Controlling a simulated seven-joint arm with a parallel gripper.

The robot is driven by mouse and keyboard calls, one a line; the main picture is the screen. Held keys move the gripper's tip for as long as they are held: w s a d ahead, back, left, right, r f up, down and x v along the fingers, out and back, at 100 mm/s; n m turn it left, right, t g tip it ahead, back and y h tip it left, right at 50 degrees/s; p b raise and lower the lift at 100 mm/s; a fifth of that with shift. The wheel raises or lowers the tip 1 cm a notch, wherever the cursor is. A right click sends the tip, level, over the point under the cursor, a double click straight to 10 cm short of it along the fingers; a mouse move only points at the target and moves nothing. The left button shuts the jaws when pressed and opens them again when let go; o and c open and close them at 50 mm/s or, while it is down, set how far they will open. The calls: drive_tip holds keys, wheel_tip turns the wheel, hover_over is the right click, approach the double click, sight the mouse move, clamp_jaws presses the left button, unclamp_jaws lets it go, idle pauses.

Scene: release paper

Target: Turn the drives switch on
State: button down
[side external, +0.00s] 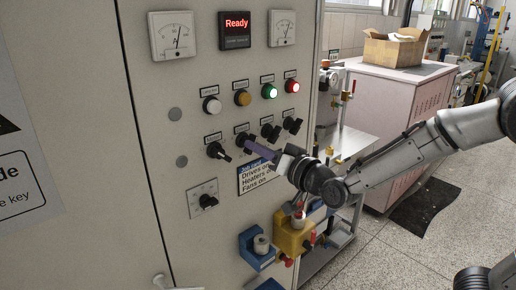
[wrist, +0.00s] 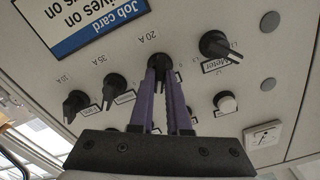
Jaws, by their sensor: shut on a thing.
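A row of black rotary switches runs across the grey cabinet front in the side view. My gripper (side external: 251,143), with purple fingers, reaches the second switch from the left (side external: 242,138). In the wrist view, which is upside down, my gripper (wrist: 159,75) is shut on that switch's black knob (wrist: 158,61), marked 20 A, one finger on each side. Its nameplate is hidden by the fingers, so I cannot read whether it says drives. The job card (side external: 258,177) lists drives, heaters and fans on. It also shows in the wrist view (wrist: 95,22).
Neighbouring knobs are close: the meter switch (wrist: 214,44) on one side and the 35 A switch (wrist: 116,88) on the other. Several lamps (side external: 242,98) sit above. A yellow box (side external: 291,236) and blue box (side external: 256,250) protrude below.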

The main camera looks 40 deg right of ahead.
drive_tip(key=shift+m, duration=1.5)
drive_tip(key=c, duration=0.9)
unclamp_jaws()
drive_tip(key=shift+s, duration=0.1)
drive_tip(key=shift+s, duration=6.8)
